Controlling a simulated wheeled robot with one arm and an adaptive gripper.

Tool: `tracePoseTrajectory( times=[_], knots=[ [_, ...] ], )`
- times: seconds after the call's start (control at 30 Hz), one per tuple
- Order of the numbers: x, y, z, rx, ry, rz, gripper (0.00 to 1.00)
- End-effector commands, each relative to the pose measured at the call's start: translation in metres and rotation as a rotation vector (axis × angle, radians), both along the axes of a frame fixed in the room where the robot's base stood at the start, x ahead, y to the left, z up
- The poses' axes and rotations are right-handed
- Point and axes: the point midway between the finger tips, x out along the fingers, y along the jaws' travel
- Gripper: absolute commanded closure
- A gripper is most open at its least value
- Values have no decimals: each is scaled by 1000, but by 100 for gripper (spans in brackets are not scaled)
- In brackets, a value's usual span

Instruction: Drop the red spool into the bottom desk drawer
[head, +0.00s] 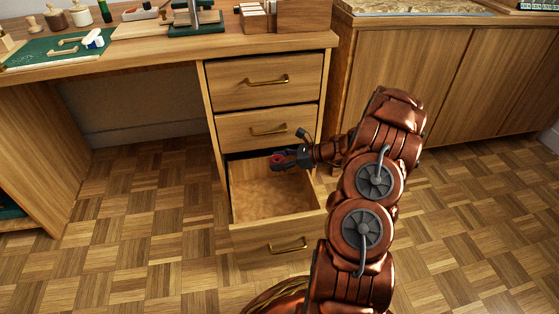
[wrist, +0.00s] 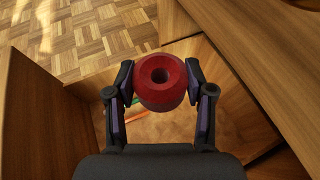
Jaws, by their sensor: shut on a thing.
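The red spool (wrist: 160,92), with a dark hole in its middle, sits between the two fingers of my gripper (wrist: 160,76) in the wrist view. The fingers are shut on its sides. In the head view my gripper (head: 281,158) holds the spool (head: 276,159) over the back part of the open bottom drawer (head: 268,241). In the wrist view the drawer floor (wrist: 175,128) shows below the spool. The spool is above the floor, not resting on it.
The two upper drawers (head: 265,83) are shut above the open one. A green and orange item (wrist: 137,114) lies in the drawer, partly hidden by my gripper. A wooden cabinet (head: 450,80) stands to the right. Parquet floor lies in front of the drawer.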

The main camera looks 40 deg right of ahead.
Motion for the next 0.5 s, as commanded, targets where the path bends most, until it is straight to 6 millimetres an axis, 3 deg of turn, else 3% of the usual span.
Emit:
tracePoseTrajectory(
  times=[0.1, 0.43, 0.47, 0.5],
  knots=[
    [0, 0, -11, 0, 0, -1, 76],
    [0, 0, -11, -1, -1, -2, 76],
    [0, 0, -11, -1, -1, -2, 45],
    [0, 0, -11, 0, 0, -1, 41]
  ],
)
